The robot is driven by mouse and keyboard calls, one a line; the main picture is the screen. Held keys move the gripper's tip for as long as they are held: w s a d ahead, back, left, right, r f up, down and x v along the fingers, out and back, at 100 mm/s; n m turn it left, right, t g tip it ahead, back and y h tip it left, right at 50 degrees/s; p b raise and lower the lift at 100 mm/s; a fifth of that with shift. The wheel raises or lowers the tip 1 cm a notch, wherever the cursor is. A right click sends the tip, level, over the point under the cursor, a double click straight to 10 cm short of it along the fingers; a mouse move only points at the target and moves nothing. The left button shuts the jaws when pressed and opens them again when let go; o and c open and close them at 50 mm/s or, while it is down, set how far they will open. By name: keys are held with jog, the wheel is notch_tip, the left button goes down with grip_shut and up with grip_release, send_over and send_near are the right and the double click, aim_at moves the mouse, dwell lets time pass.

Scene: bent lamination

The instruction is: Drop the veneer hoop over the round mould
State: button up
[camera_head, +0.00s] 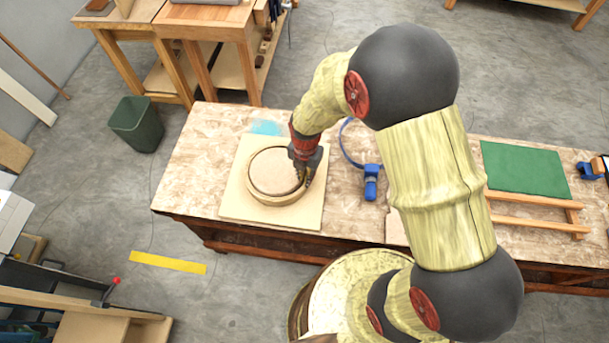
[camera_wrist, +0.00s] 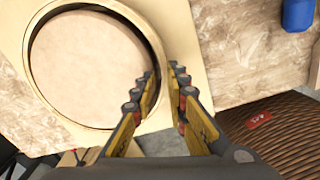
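The veneer hoop (camera_head: 248,178) is a thin, pale wooden ring lying flat in the head view. It encircles the round mould (camera_head: 270,172), a pale disc. In the wrist view the hoop (camera_wrist: 34,97) surrounds the mould (camera_wrist: 85,70) with a narrow dark gap between them. I cannot tell how far down the hoop sits. My gripper (camera_head: 302,178) points down at the hoop's right side. In the wrist view my gripper's fingers (camera_wrist: 163,72) stand on either side of the hoop's wall, close together. Whether they press on it is not clear.
A pale square board (camera_head: 237,200) lies under the mould on the workbench (camera_head: 190,165). A blue tool (camera_head: 371,182) with a blue strap lies to the right. A green mat (camera_head: 525,168) and wooden rails (camera_head: 535,223) are farther right. A green bin (camera_head: 137,124) stands left on the floor.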

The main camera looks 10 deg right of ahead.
jog(key=shift+o, duration=1.2)
jog(key=shift+r, duration=0.1)
notch_tip(320, 180, up, 12)
jog(key=s+d+r+m+t+b, duration=0.2)
jog(key=s+r+m, duration=0.6)
jog(key=m, duration=0.6)
jog(key=s+d+r+m+t+b, duration=0.3)
jog(key=s+d+r+m, duration=0.4)
jog(key=m, duration=0.7)
jog(key=shift+b+v, duration=0.7)
jog(key=shift+v, duration=0.55)
